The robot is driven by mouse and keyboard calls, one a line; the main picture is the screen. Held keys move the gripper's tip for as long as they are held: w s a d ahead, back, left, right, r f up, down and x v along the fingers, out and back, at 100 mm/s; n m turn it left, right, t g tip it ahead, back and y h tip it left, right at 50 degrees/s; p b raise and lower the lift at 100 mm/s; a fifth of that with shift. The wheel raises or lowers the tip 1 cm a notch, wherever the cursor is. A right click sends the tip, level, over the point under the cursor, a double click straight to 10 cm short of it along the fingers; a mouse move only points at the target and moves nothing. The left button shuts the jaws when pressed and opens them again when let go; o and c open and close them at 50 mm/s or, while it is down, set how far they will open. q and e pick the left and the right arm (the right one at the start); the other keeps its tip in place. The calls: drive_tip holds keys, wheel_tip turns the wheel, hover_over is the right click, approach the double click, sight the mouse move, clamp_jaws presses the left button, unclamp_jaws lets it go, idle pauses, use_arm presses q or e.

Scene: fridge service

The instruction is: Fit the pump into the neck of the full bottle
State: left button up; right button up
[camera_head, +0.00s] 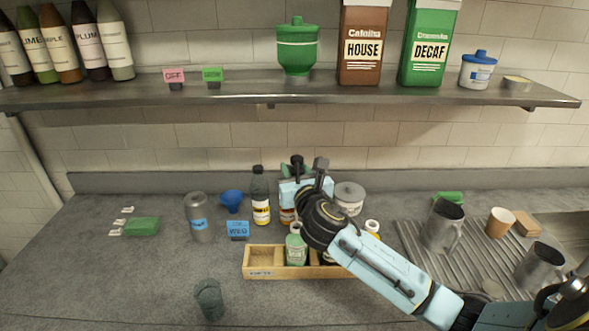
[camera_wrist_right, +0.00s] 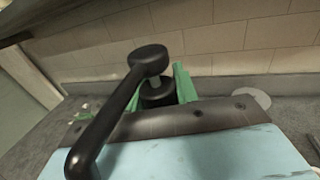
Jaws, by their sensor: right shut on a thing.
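My right gripper (camera_head: 296,173) is at the back of the counter, shut on the black pump (camera_head: 320,166). In the right wrist view, the pump (camera_wrist_right: 148,58) is between the green fingers (camera_wrist_right: 160,92), its long spout pointing toward the camera. An amber bottle (camera_head: 287,215) with a pale label stands beneath or behind the gripper, mostly hidden. Its neck is hidden, so I cannot tell whether the pump touches it. A dark-topped bottle (camera_head: 260,196) with a label stands just left. Which bottle is full is unclear. My left gripper is not in view.
A wooden crate (camera_head: 258,273) with small bottles stands in front, partly under my right arm. A blue funnel (camera_head: 232,200), grey canister (camera_head: 199,217) and blue tag (camera_head: 237,230) are left; a lidded grey tub (camera_head: 349,198) is right. A shelf (camera_head: 240,93) hangs above.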

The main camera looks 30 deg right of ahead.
sight(294, 224)
drive_tip(key=shift+f+b, duration=4.95)
drive_tip(key=shift+f, duration=2.25)
drive_tip(key=o, duration=1.1)
drive_tip(key=shift+c, duration=0.2)
drive_tip(key=v, duration=1.3)
drive_tip(key=shift+s, duration=0.15)
